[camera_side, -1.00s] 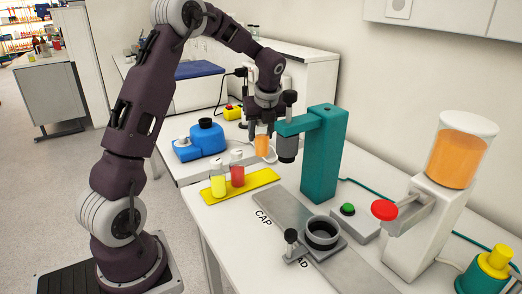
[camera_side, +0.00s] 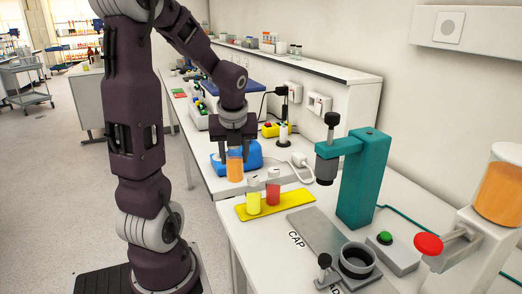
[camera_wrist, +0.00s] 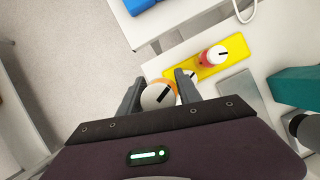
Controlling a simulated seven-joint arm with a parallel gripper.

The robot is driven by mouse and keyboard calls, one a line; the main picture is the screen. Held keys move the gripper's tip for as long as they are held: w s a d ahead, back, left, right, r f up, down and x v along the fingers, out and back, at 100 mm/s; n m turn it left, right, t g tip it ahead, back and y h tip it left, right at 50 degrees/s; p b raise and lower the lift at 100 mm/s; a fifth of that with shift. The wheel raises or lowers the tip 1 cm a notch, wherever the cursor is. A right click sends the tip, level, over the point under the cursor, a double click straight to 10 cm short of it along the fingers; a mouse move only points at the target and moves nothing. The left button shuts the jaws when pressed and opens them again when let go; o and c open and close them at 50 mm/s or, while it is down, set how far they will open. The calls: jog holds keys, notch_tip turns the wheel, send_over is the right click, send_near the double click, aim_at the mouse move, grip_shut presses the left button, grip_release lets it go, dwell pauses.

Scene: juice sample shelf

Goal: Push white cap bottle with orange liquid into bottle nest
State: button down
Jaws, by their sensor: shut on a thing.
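The bottle with orange liquid (camera_side: 235,167) is in my gripper (camera_side: 236,151), upright, in the side view. It appears above the work surface, behind and left of the yellow tray. In the wrist view its white cap with a black mark (camera_wrist: 157,97) lies between the two fingers of my gripper (camera_wrist: 158,88). The dark round nest (camera_side: 357,261) is on the grey slide plate (camera_side: 315,232) at the front right, well apart from the bottle. Its opening looks empty.
The yellow tray (camera_side: 294,200) holds a yellow bottle (camera_side: 254,200) and a red bottle (camera_side: 273,188). A teal capping stand (camera_side: 364,185) rises behind the slide. A blue device (camera_side: 253,153) is behind my gripper. A green button (camera_side: 385,238) sits right of the nest.

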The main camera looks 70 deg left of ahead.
jog(key=s, duration=1.2)
notch_tip(320, 180, up, 26)
jog(key=w+d+r+m+t, duration=0.1)
jog(key=w+d+m, duration=0.1)
jog(key=w+d, duration=0.45)
jog(key=w+d+m+h, duration=0.1)
jog(key=w+d+m, duration=0.2)
jog(key=w, duration=0.7)
jog(key=w+d+r+m+t, duration=0.1)
jog(key=w+d+m, duration=0.1)
jog(key=w+d, duration=0.45)
jog(key=w+d+f+m+t+h, duration=0.15)
jog(key=w+d+m, duration=0.4)
jog(key=d, duration=1.05)
jog(key=shift+n, duration=0.65)
jog(key=shift+w+a+f, duration=0.15)
jog(key=shift+w+f, duration=0.15)
jog(key=shift+f, duration=5.25)
jog(key=shift+w+a+f, duration=0.15)
jog(key=shift+w+f, duration=0.15)
jog(key=shift+f, duration=5.3)
jog(key=shift+w+a+f, duration=0.15)
jog(key=shift+w+f, duration=0.15)
jog(key=shift+f, duration=5.25)
jog(key=shift+s, duration=0.15)
